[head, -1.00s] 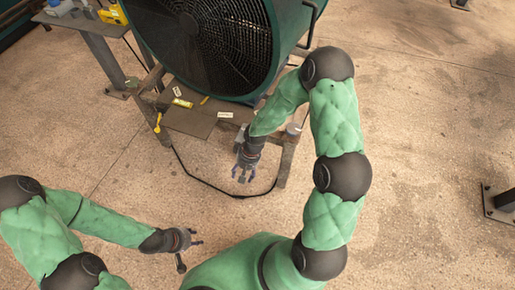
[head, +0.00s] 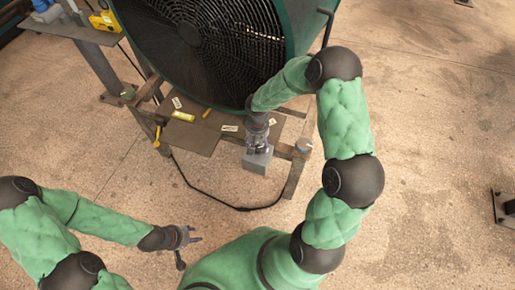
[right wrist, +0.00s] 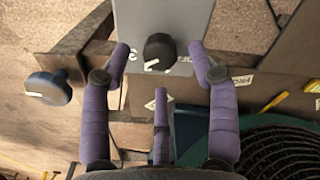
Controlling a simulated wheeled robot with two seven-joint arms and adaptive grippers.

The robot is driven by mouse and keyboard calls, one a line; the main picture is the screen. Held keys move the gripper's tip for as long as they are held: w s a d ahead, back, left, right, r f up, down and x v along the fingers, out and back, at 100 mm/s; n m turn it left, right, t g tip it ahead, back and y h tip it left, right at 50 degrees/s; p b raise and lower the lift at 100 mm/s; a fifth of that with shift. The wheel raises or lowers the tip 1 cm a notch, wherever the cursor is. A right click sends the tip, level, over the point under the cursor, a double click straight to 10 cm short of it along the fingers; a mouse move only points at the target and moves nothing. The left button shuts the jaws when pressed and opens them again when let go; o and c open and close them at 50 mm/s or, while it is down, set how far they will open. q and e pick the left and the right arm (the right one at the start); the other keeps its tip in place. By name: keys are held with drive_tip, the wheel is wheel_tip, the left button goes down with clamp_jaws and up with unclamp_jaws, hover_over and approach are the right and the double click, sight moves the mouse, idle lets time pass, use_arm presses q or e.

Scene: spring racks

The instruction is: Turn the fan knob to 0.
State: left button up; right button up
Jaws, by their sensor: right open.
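The black knob (right wrist: 160,51) with a white pointer line is on the face of a grey box (right wrist: 190,20) in the right wrist view. The line points left and slightly down. A "3" and partly hidden lettering are printed beside the knob. My right gripper (right wrist: 160,62) is open, with purple fingers on both sides of the knob and a third finger below it; gaps show, so it does not grip. In the head view the grey box (head: 257,160) is under my right gripper (head: 258,148), below the fan (head: 200,45). My left gripper (head: 195,240) is open and empty over the floor.
A dark blue knob (right wrist: 48,88) with a white mark is left of the box. A brown board (head: 195,135) with labels and yellow items lies before the fan. A side table (head: 75,28) is at upper left. A black cable (head: 215,200) hangs below.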

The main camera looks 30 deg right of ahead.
sight(258, 149)
drive_tip(key=shift+f+b, duration=0.35)
drive_tip(key=shift+f, duration=1.1)
drive_tip(key=c, duration=1.1)
drive_tip(key=shift+c, duration=0.2)
